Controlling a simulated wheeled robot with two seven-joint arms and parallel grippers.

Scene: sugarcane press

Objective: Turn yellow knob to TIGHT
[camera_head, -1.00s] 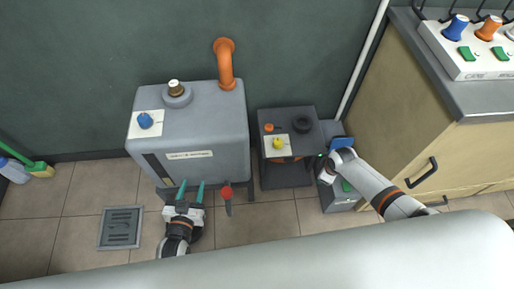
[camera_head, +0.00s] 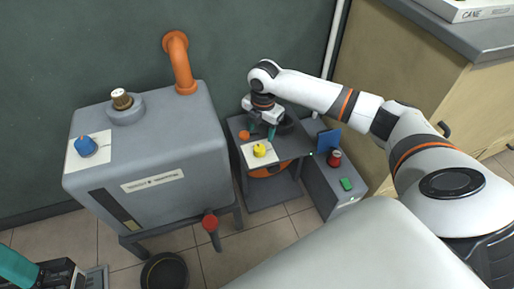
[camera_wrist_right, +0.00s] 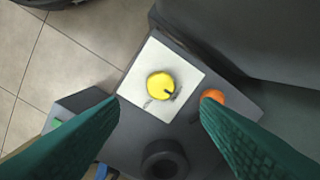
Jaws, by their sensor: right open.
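The yellow knob (camera_head: 259,150) sits on a white plate (camera_head: 247,156) on top of the small grey machine (camera_head: 292,147). In the right wrist view the knob (camera_wrist_right: 160,84) lies centred between the fingers, with a dark pointer mark toward its lower right. The plate's lettering is too small to read. My right gripper (camera_head: 261,130) is open and empty, pointing down just behind the knob in the head view. Its teal fingers (camera_wrist_right: 160,99) are spread wide, apart from the knob. My left gripper (camera_head: 30,268) is partly cut off at the lower left; its opening cannot be judged.
An orange button (camera_head: 244,135) is beside the plate. A larger grey machine (camera_head: 170,150) with a blue knob (camera_head: 86,146) and orange pipe (camera_head: 178,62) stands left. A red-topped lever (camera_head: 210,222) stands in front. A low grey box (camera_head: 325,180) with a red knob (camera_head: 334,158) is right.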

